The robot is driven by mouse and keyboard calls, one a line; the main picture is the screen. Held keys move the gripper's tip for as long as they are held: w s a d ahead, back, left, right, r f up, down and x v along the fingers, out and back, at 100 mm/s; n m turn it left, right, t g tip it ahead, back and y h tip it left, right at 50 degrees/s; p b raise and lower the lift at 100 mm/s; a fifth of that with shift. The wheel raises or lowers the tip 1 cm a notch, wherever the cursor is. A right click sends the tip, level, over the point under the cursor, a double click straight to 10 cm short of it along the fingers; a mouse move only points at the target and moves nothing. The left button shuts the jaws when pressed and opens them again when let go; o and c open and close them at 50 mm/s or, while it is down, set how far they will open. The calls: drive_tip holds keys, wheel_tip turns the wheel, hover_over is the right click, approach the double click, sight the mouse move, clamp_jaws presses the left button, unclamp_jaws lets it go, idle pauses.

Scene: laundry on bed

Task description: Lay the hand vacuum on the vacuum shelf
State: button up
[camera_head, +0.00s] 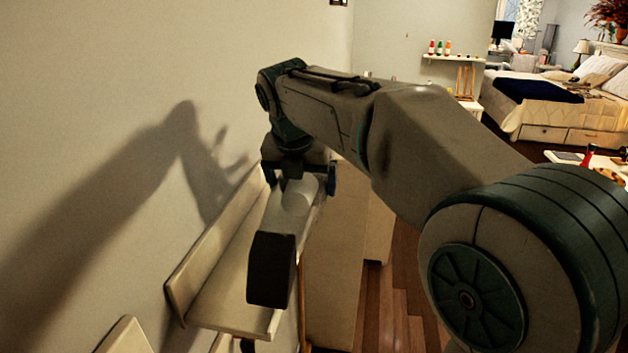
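The hand vacuum (271,268) has a pale body and a dark, blocky end that points toward the camera. My gripper (300,182) hangs down from the arm with its fingers on both sides of the pale body, shut on it. A pale wall shelf with a raised back board (232,300) is at the lower left, taken to be the vacuum shelf. The vacuum's dark end overlaps the shelf's right part in the picture. I cannot tell whether the vacuum touches the shelf. The far part of the shelf is hidden behind the vacuum and gripper.
A bare wall (90,120) runs along the left, close to the shelf. A pale cabinet-like block (340,260) stands right of the shelf. Another pale board (125,338) shows at the bottom left. Wooden floor (385,310), a bed (560,105) and a bottle shelf (450,60) lie farther off.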

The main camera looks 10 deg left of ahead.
sight(274, 192)
drive_tip(key=shift+w+a+f+b, duration=0.15)
drive_tip(key=shift+a+f, duration=0.35)
drive_tip(key=shift+a, duration=0.45)
drive_tip(key=shift+a+f+b, duration=0.1)
drive_tip(key=shift+a+f, duration=0.35)
drive_tip(key=shift+a, duration=0.45)
drive_tip(key=shift+w+a+f+b, duration=0.15)
drive_tip(key=shift+a+f, duration=0.35)
drive_tip(key=shift+a, duration=0.45)
